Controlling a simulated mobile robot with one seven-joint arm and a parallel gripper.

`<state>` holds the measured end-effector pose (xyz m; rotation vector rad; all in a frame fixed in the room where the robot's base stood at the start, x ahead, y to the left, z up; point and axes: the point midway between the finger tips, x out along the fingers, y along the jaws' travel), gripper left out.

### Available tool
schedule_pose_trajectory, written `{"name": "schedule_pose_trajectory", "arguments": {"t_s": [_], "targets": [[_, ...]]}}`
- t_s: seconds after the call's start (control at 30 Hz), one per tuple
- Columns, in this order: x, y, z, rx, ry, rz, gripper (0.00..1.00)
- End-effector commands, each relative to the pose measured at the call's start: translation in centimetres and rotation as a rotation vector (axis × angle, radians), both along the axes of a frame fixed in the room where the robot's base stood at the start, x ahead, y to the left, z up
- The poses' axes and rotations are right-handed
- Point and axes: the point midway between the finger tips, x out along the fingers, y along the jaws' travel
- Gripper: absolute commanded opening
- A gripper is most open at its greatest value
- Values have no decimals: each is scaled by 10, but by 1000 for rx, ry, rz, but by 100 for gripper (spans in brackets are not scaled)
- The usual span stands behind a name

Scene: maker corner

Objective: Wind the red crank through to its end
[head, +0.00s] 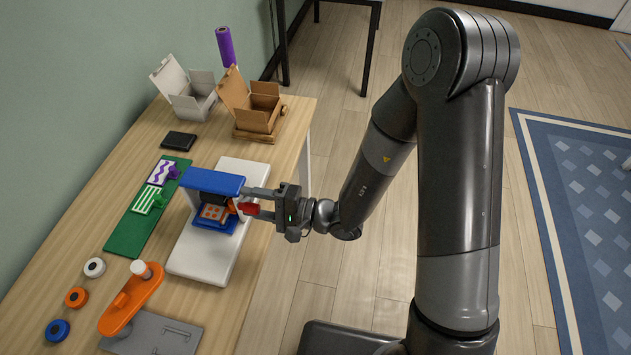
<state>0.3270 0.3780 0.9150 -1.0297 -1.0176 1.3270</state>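The red crank handle (249,208) shows at the right side of a small press-like device with a blue top bar (212,181). The device stands on a white base (193,262) on the table. Under the bar, an orange patterned piece (213,212) lies on a blue bed (213,226). My gripper (255,203) reaches in from the right, its fingers at the red handle. The fingers look apart, with the red handle between them; whether they press on it is too small to tell. The rest of the crank is hidden by the gripper and the bar.
A green board (127,235) with patterned cards lies left of the device. An orange stand (132,300), a grey plate (155,335) and several coloured discs (76,297) are in front. A white box (190,104), a cardboard box (262,116) and a black wallet-like item (179,141) are behind.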

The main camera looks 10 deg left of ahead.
Motion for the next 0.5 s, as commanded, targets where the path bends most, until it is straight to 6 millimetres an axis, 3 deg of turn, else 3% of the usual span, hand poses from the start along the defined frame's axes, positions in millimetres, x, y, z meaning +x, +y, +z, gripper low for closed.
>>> {"name": "schedule_pose_trajectory", "arguments": {"t_s": [0.5], "targets": [[26, 0, 14, 2, 422, -1, 45]]}}
